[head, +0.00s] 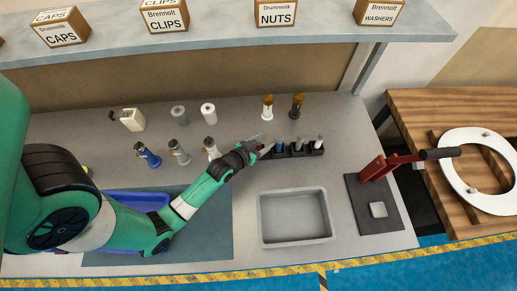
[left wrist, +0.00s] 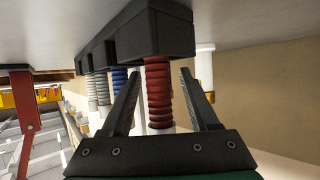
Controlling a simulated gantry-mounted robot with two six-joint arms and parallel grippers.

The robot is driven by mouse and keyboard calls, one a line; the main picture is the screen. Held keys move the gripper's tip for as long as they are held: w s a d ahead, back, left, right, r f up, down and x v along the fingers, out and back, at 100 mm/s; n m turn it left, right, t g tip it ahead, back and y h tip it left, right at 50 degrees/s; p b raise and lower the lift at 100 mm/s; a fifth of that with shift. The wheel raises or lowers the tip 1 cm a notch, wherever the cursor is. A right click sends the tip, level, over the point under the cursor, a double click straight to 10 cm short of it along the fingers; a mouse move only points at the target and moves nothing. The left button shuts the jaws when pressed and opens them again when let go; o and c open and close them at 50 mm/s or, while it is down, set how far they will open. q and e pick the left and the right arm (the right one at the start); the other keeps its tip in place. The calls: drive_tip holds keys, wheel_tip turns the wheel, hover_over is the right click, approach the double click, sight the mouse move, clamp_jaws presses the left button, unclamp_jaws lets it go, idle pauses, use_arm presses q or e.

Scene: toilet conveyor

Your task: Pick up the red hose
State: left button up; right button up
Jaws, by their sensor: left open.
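The red hose (left wrist: 158,92) is a ribbed piece standing in the end slot of a black rack (left wrist: 152,35), which looks inverted in the left wrist view. My left gripper (left wrist: 160,76) is open, with one finger on each side of the red hose. A gap shows on both sides, so the fingers look apart from it. In the head view my left gripper (head: 260,146) is at the left end of the rack (head: 300,153) and mostly hides the red hose. A blue hose (left wrist: 119,78) and grey ones stand in the neighbouring slots. My right gripper is not in view.
A grey bin (head: 294,239) stands in front of the rack. A red lever press (head: 380,166) is to the right. Several fittings, such as a white cylinder (head: 208,112), stand behind and left of my gripper. A shelf (head: 230,33) with labelled boxes runs along the back.

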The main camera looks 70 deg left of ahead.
use_arm(q)
drive_tip(key=shift+c, duration=0.3)
clamp_jaws()
drive_tip(key=shift+r, duration=0.5)
wheel_tip(320, 180, up, 3)
drive_tip(key=shift+f+p, duration=0.2)
drive_tip(key=shift+p, duration=0.6)
drive_tip(key=s+d+r+p, duration=0.1)
drive_tip(key=s+d+r, duration=0.1)
drive_tip(key=d+r, duration=0.2)
drive_tip(key=s+d+r+p, duration=0.2)
drive_tip(key=d+r, duration=0.3)
drive_tip(key=d, duration=0.4)
drive_tip(key=shift+s+r, duration=0.3)
drive_tip(key=shift+s, duration=0.5)
